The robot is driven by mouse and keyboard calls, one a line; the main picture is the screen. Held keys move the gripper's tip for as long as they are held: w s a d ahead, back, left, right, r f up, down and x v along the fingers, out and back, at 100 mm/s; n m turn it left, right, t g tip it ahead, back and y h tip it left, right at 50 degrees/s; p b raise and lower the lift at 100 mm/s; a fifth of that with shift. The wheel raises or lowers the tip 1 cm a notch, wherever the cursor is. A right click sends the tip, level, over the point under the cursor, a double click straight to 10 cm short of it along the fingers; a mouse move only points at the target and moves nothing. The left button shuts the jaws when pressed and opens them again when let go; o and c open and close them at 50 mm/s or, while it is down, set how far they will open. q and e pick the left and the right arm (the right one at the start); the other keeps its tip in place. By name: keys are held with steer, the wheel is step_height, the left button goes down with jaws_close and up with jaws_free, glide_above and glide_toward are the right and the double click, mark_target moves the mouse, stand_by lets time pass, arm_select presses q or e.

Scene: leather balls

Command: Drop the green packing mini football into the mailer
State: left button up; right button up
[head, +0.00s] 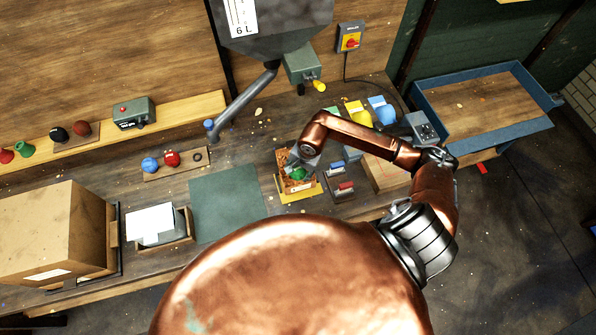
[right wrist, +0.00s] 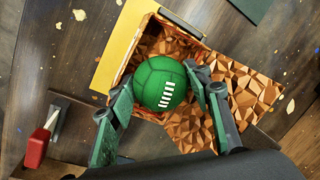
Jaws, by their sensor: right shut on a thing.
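The green mini football (right wrist: 160,83) has white lacing and shows in the right wrist view between the fingers of my right gripper (right wrist: 157,84). The fingers are shut on its sides. The mailer (right wrist: 245,97) has a crinkled copper-coloured inside and lies open below the ball, with a yellow strip (right wrist: 120,46) along one side. In the head view the ball (head: 298,174) sits over the mailer (head: 286,158), partly covered by my gripper (head: 302,165). I cannot tell whether the ball touches the mailer. My left gripper is not in view.
A red-handled tool (right wrist: 37,148) lies beside the mailer. A dark green mat (head: 225,203) is left of it, then a small box with white sheets (head: 150,224) and a large carton (head: 50,235). A hopper (head: 275,25) with a pipe hangs behind. A blue tray (head: 425,97) stands at the right.

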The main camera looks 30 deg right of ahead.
steer(key=o, duration=1.3)
step_height(320, 180, up, 12)
steer(key=s+d, duration=0.1)
steer(key=s, duration=0.1)
steer(key=shift+d, duration=0.15)
steer(key=shift+f, duration=0.1)
